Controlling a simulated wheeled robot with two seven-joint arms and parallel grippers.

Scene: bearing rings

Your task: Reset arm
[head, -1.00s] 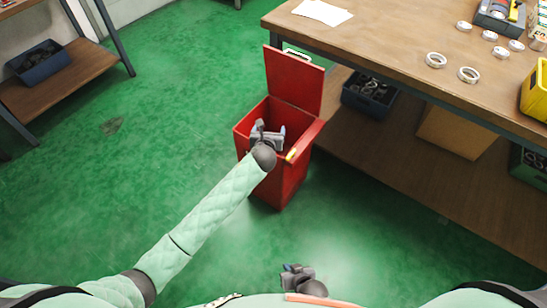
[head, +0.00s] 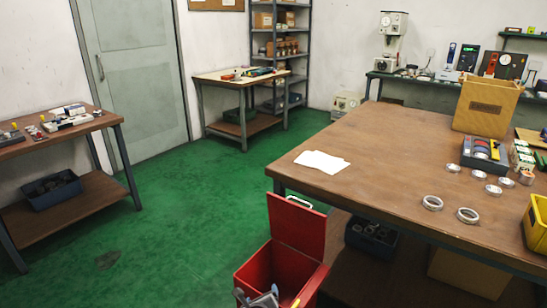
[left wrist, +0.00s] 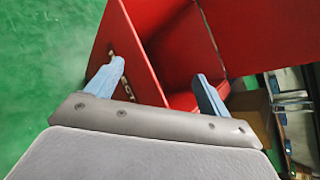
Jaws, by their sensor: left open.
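My left gripper (head: 258,298) shows at the bottom edge of the head view, at the near side of the open red bin (head: 283,268). In the left wrist view my left gripper (left wrist: 160,80) has its two blue-grey fingers apart, with nothing held between them. The bin's red walls (left wrist: 135,35) fill much of that view, and one finger partly covers the lettering on a wall. I cannot tell whether a finger touches the bin. My right gripper is out of view.
The bin's raised lid (head: 297,228) stands near the workbench (head: 380,150). On the bench are several bearing rings (head: 467,215), white paper (head: 322,161), a cardboard box (head: 486,106) and a yellow bin (head: 538,225). A shelf table (head: 60,140) stands at left.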

